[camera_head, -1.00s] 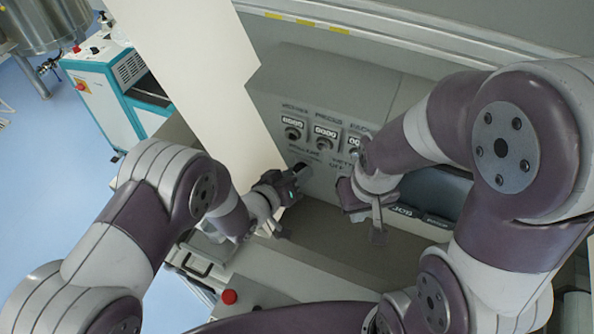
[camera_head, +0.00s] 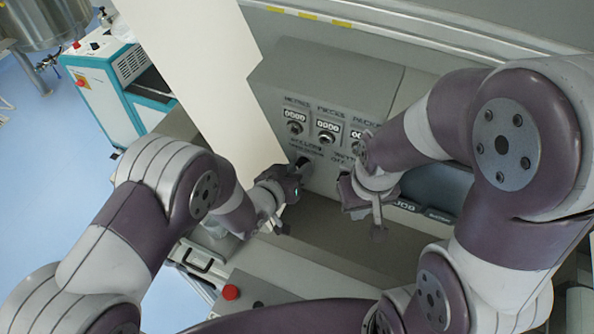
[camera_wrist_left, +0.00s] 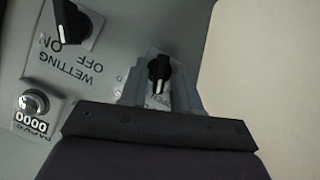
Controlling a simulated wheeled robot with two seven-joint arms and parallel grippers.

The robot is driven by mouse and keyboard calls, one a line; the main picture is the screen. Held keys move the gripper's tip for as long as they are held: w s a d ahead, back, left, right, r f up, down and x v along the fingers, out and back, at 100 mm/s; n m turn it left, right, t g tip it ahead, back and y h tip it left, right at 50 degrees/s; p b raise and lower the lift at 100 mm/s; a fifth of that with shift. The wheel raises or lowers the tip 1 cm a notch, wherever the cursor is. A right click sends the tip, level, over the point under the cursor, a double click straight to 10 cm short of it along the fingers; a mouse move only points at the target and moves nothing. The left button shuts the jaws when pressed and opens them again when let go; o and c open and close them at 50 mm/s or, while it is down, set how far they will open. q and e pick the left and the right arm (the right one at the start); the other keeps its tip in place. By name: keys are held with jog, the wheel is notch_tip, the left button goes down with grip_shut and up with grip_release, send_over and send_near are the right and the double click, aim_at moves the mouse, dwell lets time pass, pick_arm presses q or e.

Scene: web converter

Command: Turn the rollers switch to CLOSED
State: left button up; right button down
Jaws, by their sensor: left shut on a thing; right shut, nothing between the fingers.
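The rollers switch is a black knob with a pale pointer line (camera_wrist_left: 158,72). It sits on the grey control panel (camera_head: 330,75), below the first counter. My left gripper (camera_head: 296,172) is at this switch, and in the left wrist view its grey fingers lie on both sides of the knob, shut on it. The gripper partly hides the switch and its label in the head view, so I cannot read the switch's setting. My right gripper (camera_head: 378,232) is shut and empty, pointing down in front of the panel's right part.
The black wetting switch (camera_wrist_left: 72,22), marked OFF and ON, is beside the rollers switch. Several counters with knobs, such as the middle one (camera_head: 326,130), sit above. A cream upright panel (camera_head: 205,70) stands close on the left. A red button (camera_head: 230,292) is in front.

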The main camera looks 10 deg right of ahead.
pick_arm(q)
jog(key=shift+s+d+m+t+y+b, duration=0.15)
jog(key=shift+m+t+y+b, duration=0.7)
jog(key=shift+m, duration=0.85)
jog(key=shift+s+d+m+t+y+b, duration=0.1)
jog(key=shift+m+t+y+b, duration=0.45)
jog(key=shift+m+y+b, duration=0.85)
jog(key=shift+m+h, duration=0.35)
jog(key=shift+m, duration=0.05)
jog(key=o, duration=0.6)
jog(key=shift+o, duration=0.5)
jog(key=shift+w, duration=0.1)
jog(key=shift+d, duration=0.1)
